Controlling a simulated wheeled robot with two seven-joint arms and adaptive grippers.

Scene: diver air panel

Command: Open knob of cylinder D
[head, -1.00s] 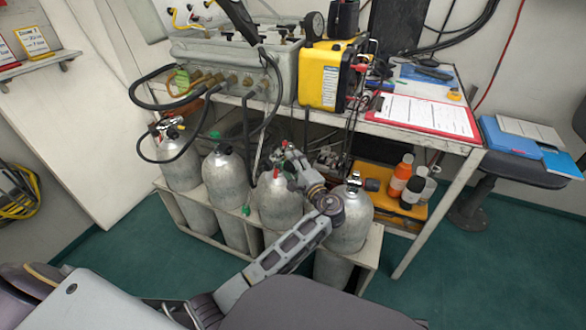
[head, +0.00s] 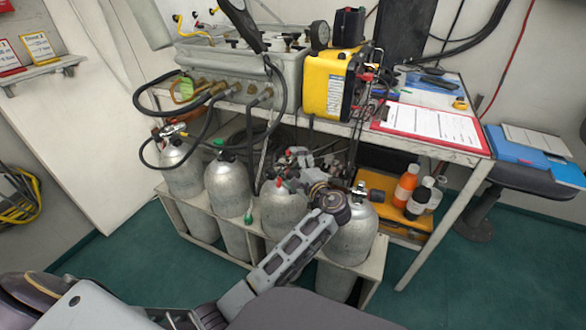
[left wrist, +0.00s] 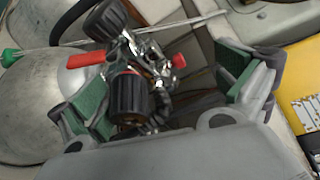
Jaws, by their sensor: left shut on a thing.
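Several grey cylinders stand in a rack under the bench; I cannot read letters on them. The rightmost cylinder (head: 350,240) has a dark knob (head: 377,195) on its right side. My left gripper (head: 302,162) is behind the top of the third cylinder (head: 283,212), by its valve. In the left wrist view, the green finger pads of my left gripper (left wrist: 162,92) stand either side of a valve with a ribbed black knob (left wrist: 130,97), which is nearer the left pad. A second black knob (left wrist: 107,20) and red parts show beyond. The exact contact is unclear. My right gripper is not in view.
The bench holds a grey panel box (head: 285,70), a yellow case (head: 326,85) and a red clipboard (head: 432,125). Black hoses hang in front of the left cylinders. Bottles (head: 406,186) stand on a yellow shelf at right. The green floor in front right is open.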

